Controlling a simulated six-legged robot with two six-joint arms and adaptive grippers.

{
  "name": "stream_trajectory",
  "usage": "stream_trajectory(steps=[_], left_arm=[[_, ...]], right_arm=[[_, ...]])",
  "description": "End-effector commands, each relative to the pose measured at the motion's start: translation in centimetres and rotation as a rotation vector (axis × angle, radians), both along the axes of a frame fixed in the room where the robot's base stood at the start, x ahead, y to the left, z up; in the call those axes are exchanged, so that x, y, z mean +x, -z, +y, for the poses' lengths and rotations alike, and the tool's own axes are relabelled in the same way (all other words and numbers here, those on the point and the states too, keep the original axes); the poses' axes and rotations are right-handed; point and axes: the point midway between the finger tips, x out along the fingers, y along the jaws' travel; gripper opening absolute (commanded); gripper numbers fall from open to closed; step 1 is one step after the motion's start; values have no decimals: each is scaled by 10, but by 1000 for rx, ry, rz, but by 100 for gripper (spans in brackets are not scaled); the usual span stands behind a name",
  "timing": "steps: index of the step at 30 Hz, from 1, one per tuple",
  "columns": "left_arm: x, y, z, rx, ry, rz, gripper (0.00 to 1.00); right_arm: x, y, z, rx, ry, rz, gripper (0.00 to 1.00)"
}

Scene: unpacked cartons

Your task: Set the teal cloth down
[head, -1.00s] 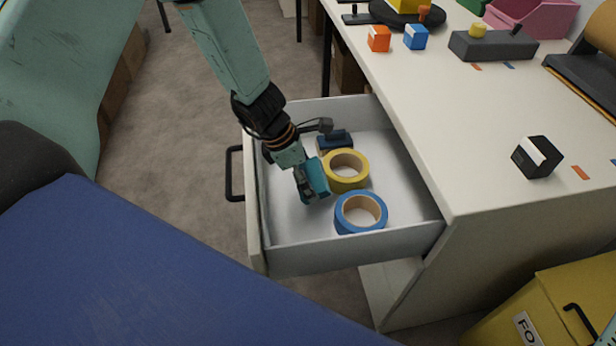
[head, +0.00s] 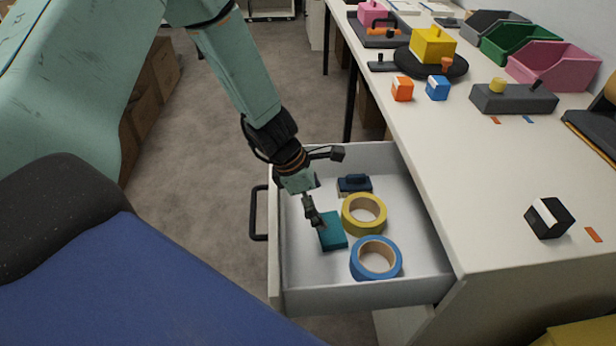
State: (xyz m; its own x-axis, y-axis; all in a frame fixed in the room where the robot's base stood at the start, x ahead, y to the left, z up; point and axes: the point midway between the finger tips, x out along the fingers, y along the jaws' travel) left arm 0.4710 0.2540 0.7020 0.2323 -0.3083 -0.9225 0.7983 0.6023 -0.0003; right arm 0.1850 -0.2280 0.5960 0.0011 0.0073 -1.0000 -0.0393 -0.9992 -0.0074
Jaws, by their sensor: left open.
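The teal cloth (head: 332,232) is a small folded block lying on the floor of the open drawer (head: 428,218), left of two tape rolls. My left gripper (head: 315,222) is open at the cloth's left upper edge, with its fingers just over or beside it; whether they still touch it I cannot tell. My right gripper is not in view.
A yellow tape roll (head: 364,214), a blue tape roll (head: 376,258) and a dark blue item (head: 354,184) share the drawer. The table (head: 480,190) above holds orange (head: 402,88), blue (head: 437,88) and black (head: 549,217) cubes. Brown cartons (head: 150,90) stand at the left.

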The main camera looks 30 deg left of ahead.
Motion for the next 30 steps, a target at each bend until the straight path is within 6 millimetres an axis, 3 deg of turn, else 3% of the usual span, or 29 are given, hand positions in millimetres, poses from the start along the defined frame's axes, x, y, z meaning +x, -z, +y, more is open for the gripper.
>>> stream_trajectory(steps=[6,15,30], left_arm=[[-5,-26,8,0,-1,0,100],[-11,-48,15,-1,-2,0,100],[-13,-53,18,1,0,-1,100]], right_arm=[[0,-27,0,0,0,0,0],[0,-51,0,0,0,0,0],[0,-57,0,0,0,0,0]])
